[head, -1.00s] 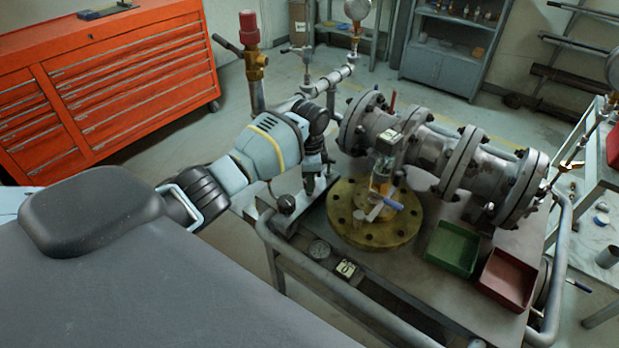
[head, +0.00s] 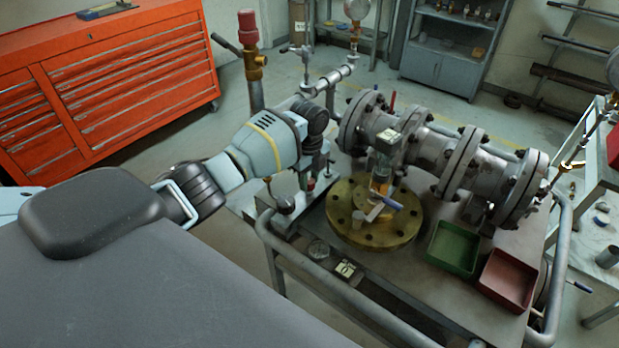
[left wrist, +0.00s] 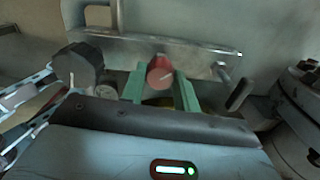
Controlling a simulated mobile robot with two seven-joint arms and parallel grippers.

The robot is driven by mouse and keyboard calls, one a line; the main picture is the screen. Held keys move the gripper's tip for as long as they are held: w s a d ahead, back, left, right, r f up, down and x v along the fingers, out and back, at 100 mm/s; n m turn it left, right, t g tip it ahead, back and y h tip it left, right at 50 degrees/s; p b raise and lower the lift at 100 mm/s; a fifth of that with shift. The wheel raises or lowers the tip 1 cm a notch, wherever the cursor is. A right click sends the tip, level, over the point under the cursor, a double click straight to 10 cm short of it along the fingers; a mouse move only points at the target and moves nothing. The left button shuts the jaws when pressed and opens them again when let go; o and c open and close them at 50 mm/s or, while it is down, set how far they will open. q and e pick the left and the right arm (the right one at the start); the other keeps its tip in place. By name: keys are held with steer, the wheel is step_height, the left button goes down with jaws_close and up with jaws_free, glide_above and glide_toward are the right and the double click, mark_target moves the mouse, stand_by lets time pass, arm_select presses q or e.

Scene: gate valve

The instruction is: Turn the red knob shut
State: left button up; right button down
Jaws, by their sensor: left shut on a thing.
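The red knob (left wrist: 160,73) shows in the left wrist view between two green fingers, with a pale line on its face. My left gripper (left wrist: 160,88) is shut on it, one finger on each side. In the head view my left gripper (head: 308,180) points down at the left end of the bench, beside the flanged pipe. It hides most of the knob there. My right gripper is in neither view.
A brass flange (head: 345,228) with a blue-handled valve stands right of the gripper. The large grey flanged pipe (head: 425,150) lies behind it. A green tray (head: 453,248) and a red tray (head: 507,280) sit at right. A tubular rail (head: 310,275) edges the bench.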

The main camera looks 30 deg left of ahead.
arm_select(q)
steer(key=m, duration=0.4)
steer(key=shift+f+m, duration=0.1)
steer(key=shift+m, duration=0.2)
steer(key=shift+m+b, duration=0.45)
steer(key=shift+m, duration=1.05)
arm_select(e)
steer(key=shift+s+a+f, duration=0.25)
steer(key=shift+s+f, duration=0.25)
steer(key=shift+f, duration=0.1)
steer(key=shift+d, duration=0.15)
arm_select(q)
steer(key=o, duration=1)
steer(key=shift+c, duration=0.2)
